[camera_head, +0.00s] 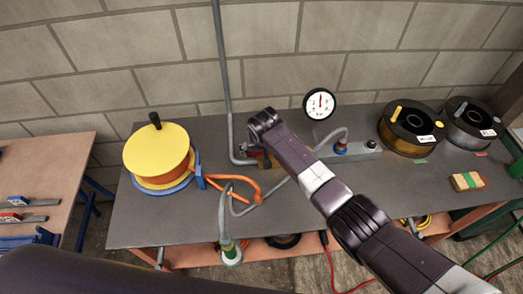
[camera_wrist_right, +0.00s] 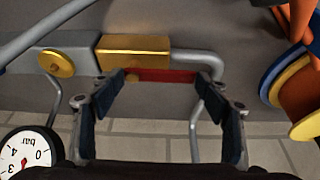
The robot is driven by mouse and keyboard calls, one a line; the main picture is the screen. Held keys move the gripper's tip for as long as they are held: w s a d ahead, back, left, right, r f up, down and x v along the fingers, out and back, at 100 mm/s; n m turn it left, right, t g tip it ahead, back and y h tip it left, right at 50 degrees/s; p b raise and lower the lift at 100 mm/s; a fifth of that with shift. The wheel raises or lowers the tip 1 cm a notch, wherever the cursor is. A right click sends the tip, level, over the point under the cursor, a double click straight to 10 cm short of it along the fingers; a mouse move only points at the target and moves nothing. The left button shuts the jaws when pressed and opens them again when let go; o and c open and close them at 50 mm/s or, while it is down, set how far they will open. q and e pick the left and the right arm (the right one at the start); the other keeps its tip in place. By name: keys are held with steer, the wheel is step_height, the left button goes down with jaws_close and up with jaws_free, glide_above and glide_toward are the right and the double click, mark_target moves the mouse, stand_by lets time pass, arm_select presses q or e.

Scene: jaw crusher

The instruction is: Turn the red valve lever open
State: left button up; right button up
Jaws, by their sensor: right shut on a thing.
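The red valve lever (camera_wrist_right: 165,75) lies against a brass valve block (camera_wrist_right: 133,49) on a grey pipe in the right wrist view. My right gripper (camera_wrist_right: 158,88) has one finger at each end of the lever and is shut on it. In the head view my right gripper (camera_head: 262,122) is over the pipe at the back of the bench. It hides most of the valve there, and the exact finger contact is hard to see. My left gripper is not in view.
A pressure gauge (camera_head: 319,103) stands right of the gripper, beside a grey block with a hose (camera_head: 352,150). A yellow-topped reel (camera_head: 158,155) is at the left and dark spools (camera_head: 412,128) are at the right. The front middle of the grey bench is mostly clear.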

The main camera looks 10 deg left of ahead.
steer(key=o, duration=1.6)
steer(key=shift+c, duration=0.2)
steer(key=shift+o, duration=0.9)
steer(key=shift+r, duration=0.1)
steer(key=v, duration=1.1)
steer(key=shift+s+r, duration=0.25)
steer(key=shift+r, duration=0.1)
